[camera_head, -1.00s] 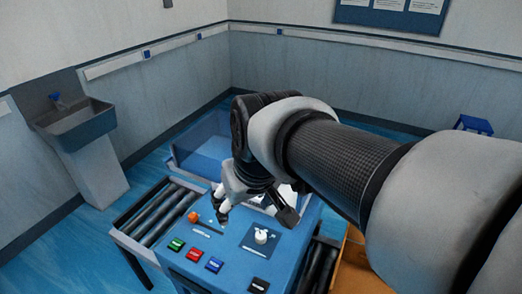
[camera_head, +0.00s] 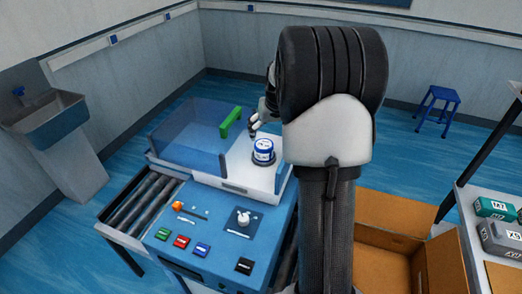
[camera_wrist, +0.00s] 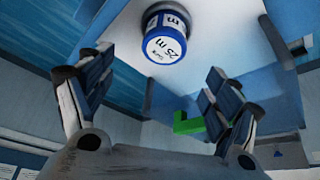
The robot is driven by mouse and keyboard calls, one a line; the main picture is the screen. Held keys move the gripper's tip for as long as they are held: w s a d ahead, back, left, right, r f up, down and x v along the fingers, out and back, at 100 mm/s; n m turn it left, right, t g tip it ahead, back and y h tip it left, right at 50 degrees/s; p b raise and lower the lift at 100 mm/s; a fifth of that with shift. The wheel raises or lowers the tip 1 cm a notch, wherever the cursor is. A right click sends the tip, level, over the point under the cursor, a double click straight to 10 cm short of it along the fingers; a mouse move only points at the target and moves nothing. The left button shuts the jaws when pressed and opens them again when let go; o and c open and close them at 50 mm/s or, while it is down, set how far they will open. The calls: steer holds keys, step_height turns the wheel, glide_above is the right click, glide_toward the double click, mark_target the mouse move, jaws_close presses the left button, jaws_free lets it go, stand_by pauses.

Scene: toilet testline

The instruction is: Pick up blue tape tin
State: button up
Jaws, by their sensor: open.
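The blue tape tin (camera_head: 263,150), a short round tin with a white label, stands on the white top of the test machine. It also shows in the wrist view (camera_wrist: 166,36), where its label reads "25 m". My gripper (camera_head: 253,130) is just behind the tin in the head view, partly hidden by my arm. In the wrist view my gripper (camera_wrist: 160,95) is open, its fingers wide apart and empty. The tin appears beyond the fingertips, between their lines, and is not touched.
A green handle-like part (camera_head: 231,121) stands beside the clear blue cover (camera_head: 187,135), left of the tin. The blue control panel (camera_head: 215,225) has several coloured buttons and a white knob (camera_head: 243,217). An open cardboard box (camera_head: 385,262) and a shelf with boxes (camera_head: 495,208) are at right.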

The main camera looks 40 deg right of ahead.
mark_target(264, 145)
steer(key=x, duration=0.7)
steer(key=shift+a+b, duration=0.1)
steer(key=shift+b, duration=0.25)
steer(key=x, duration=0.3)
steer(key=a+b+x, duration=0.1)
steer(key=x, duration=0.1)
steer(key=shift+d+f, duration=0.2)
steer(key=shift+f, duration=0.05)
steer(key=c, duration=1.2)
steer(key=shift+r, duration=0.1)
steer(key=shift+c, duration=0.7)
steer(key=shift+r, duration=0.1)
